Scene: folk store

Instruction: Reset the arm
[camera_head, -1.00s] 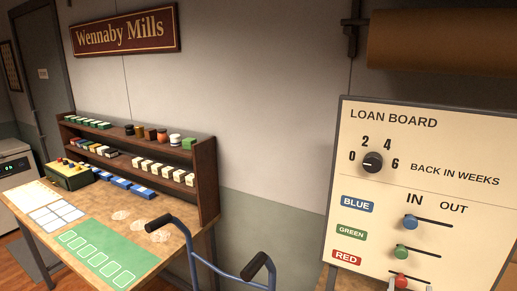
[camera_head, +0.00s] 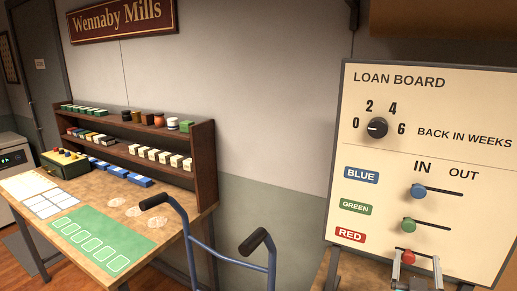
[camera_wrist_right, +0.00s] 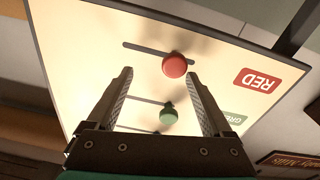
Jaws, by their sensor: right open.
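The cream loan board (camera_head: 480,110) stands at the right of the head view. It has a black dial (camera_head: 377,128) and three slider knobs: blue (camera_head: 418,191), green (camera_head: 408,225) and red (camera_head: 408,257). All three sit at the left, IN end of their slots. My right gripper (camera_head: 416,268) is at the board's lower part, at the red knob. In the right wrist view its fingers (camera_wrist_right: 158,75) are apart and empty, with the red knob (camera_wrist_right: 174,65) just beyond the tips. Contact cannot be told. My left gripper is not in view.
A blue tubular frame with black grips (camera_head: 256,241) stands before the board's left side. A wooden table (camera_head: 150,245) with a shelf rack (camera_head: 205,165) and a green mat (camera_head: 128,250) is at the left. A brown roll (camera_head: 440,18) hangs above the board.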

